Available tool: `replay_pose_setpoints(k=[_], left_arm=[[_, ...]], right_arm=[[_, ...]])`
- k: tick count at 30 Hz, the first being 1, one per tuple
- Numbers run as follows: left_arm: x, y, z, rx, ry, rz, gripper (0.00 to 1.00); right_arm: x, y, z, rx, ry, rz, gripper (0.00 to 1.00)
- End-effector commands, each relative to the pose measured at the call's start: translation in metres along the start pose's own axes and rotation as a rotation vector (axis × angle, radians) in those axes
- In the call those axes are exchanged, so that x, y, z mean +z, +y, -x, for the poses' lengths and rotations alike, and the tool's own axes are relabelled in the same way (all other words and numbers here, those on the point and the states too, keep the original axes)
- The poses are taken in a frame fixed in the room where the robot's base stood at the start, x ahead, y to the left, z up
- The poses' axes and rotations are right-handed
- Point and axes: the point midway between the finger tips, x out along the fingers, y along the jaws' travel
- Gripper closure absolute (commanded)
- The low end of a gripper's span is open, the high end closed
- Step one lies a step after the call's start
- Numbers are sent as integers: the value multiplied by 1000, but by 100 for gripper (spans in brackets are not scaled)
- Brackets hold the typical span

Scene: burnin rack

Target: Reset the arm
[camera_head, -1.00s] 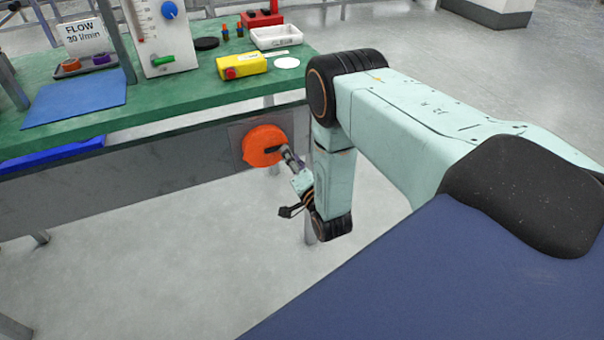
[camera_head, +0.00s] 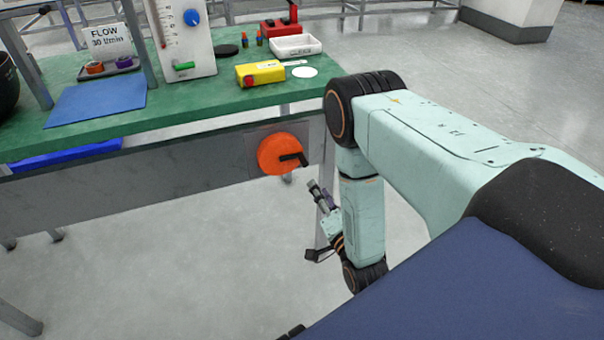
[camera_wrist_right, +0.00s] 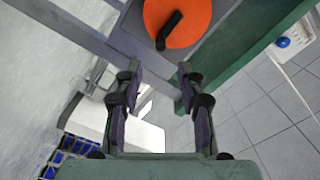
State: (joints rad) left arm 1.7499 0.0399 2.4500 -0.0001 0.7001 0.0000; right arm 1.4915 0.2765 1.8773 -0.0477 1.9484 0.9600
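My right gripper (camera_head: 318,188) hangs in front of the green bench's front panel, just right of and below an orange disc (camera_head: 277,155) with a black handle (camera_head: 294,159). In the right wrist view my right gripper (camera_wrist_right: 158,75) is open, with a clear gap between its fingertips and nothing held. The orange disc (camera_wrist_right: 190,12) with its black handle (camera_wrist_right: 168,31) lies beyond the fingertips at the top of that view, apart from them. My left gripper does not show clearly in either view.
On the green bench top (camera_head: 205,98) stand a white flow panel (camera_head: 185,35), a yellow box with a red button (camera_head: 260,74), a white tray (camera_head: 296,47), a red box (camera_head: 280,27) and a blue mat (camera_head: 98,101). Open floor (camera_head: 150,260) lies below and in front.

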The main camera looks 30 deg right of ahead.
Motion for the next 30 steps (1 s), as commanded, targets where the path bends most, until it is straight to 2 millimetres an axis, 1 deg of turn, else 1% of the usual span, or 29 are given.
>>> replay_pose_setpoints(k=[5, 8, 11, 14, 15, 17, 18, 20, 21, 22, 23, 24, 25, 26, 27, 30], left_arm=[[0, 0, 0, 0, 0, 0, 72], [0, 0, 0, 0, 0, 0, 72], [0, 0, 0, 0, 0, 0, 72], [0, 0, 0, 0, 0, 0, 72], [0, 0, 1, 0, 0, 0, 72], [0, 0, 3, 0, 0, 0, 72], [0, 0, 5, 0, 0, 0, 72], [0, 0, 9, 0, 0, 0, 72], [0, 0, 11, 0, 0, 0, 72], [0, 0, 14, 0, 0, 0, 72], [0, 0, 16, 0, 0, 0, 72], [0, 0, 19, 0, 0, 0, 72], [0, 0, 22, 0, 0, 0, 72], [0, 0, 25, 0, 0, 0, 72], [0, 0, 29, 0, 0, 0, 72], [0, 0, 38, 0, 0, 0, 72]], right_arm=[[0, 0, 0, 0, 0, 0, 61], [1, 2, 0, 8, -6, 32, 61], [14, 20, 3, 91, -72, 140, 61], [39, 53, 29, 248, -228, 284, 61], [50, 65, 44, 310, -310, 343, 61], [65, 76, 69, 387, -436, 424, 61], [74, 82, 87, 433, -526, 476, 61], [85, 86, 117, 492, -668, 550, 61], [91, 87, 139, 526, -766, 595, 61], [94, 86, 155, 547, -841, 630, 61], [97, 84, 173, 566, -918, 662, 61], [98, 80, 197, 587, -1023, 702, 61], [98, 77, 215, 600, -1102, 731, 61], [97, 71, 234, 611, -1182, 758, 61], [94, 63, 256, 621, -1279, 788, 61], [80, 40, 302, 633, -1469, 841, 61]])
